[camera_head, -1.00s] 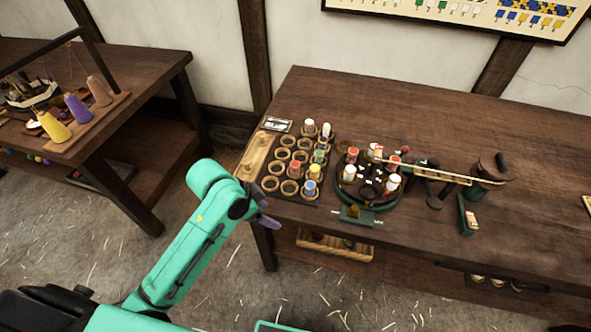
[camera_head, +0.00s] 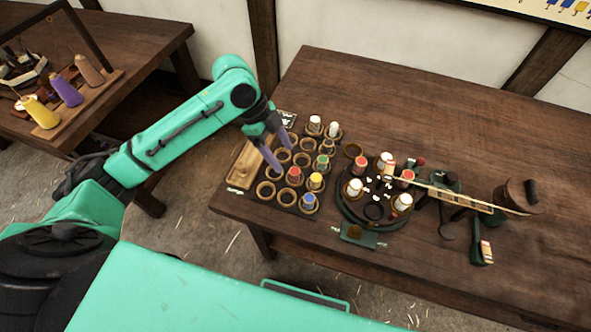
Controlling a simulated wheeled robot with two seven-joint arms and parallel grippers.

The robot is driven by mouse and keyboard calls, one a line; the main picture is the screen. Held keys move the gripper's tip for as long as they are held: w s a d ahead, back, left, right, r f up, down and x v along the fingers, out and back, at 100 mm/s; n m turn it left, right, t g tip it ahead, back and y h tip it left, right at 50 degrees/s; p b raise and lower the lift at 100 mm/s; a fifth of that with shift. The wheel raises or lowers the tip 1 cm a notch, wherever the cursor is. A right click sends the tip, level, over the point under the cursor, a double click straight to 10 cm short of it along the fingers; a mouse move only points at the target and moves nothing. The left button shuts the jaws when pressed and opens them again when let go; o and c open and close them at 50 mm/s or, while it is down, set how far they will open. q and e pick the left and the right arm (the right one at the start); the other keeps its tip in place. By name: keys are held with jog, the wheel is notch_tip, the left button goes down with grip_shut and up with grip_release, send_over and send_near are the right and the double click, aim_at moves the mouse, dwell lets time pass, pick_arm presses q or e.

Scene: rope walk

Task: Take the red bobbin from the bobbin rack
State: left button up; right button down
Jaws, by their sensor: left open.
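The bobbin rack (camera_head: 248,190) lies at the left end of the dark wooden table, with rows of round holders, many of them empty. The red bobbin (camera_head: 295,175) stands upright in a front-middle holder, beside a yellow bobbin (camera_head: 315,182). My left gripper (camera_head: 279,148) is open and empty over the left-back part of the rack. Its purple-grey fingers point down, up and to the left of the red bobbin and apart from it. My right gripper is not in view.
Blue (camera_head: 308,202), green (camera_head: 322,163) and white bobbins (camera_head: 315,124) stand in other rack holders. A round braiding machine (camera_head: 347,213) with red and white bobbins is right of the rack. A side table (camera_head: 165,35) with cones is at the left. The table's back is clear.

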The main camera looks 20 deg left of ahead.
aim_at(295, 171)
pick_arm(q)
jog(key=x, duration=0.3)
jog(key=shift+w+d+f, duration=0.1)
jog(key=shift+w+f, duration=0.05)
jog(key=shift+f, duration=0.05)
jog(key=x, duration=0.1)
jog(key=p+x, duration=0.1)
jog(key=x, duration=0.3)
jog(key=shift+w+f+p, duration=0.25)
jog(key=shift+p, duration=0.1)
jog(key=shift+d+f, duration=0.1)
jog(key=shift+c, duration=1.2)
grip_shut()
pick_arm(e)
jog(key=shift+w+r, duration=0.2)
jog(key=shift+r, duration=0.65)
